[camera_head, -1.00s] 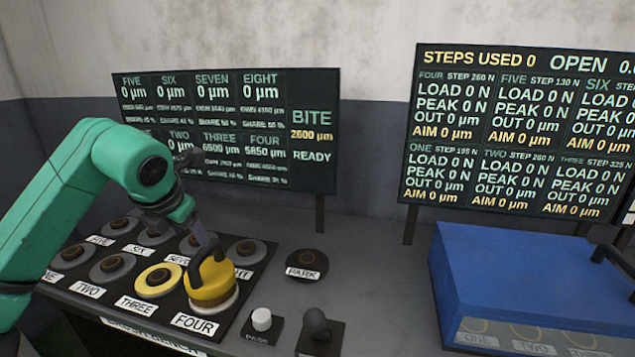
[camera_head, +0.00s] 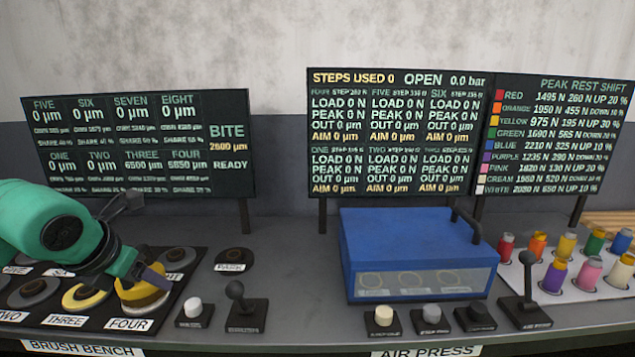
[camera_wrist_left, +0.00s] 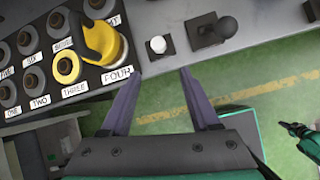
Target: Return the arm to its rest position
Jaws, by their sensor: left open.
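My left gripper (camera_head: 146,240) is open and empty. In the head view it hangs over the bench panel, and one finger overlaps the yellow handled piece (camera_head: 143,297) at FOUR. In the left wrist view the two fingers (camera_wrist_left: 160,78) are spread apart, with grey bench edge and green floor between them. The yellow handled piece (camera_wrist_left: 100,40) stands up and to the left of the fingers there, apart from them. My right arm's dark gripper (camera_wrist_left: 297,130) seems to show at the right edge of the wrist view, too small to read its jaws.
A brush bench panel (camera_head: 30,318) holds several dark round seats and a yellow ring (camera_head: 82,299) at THREE. A white button (camera_head: 193,306) and a black lever (camera_head: 236,291) stand to its right. A blue press (camera_head: 395,225) and coloured jars (camera_head: 555,275) stand farther right.

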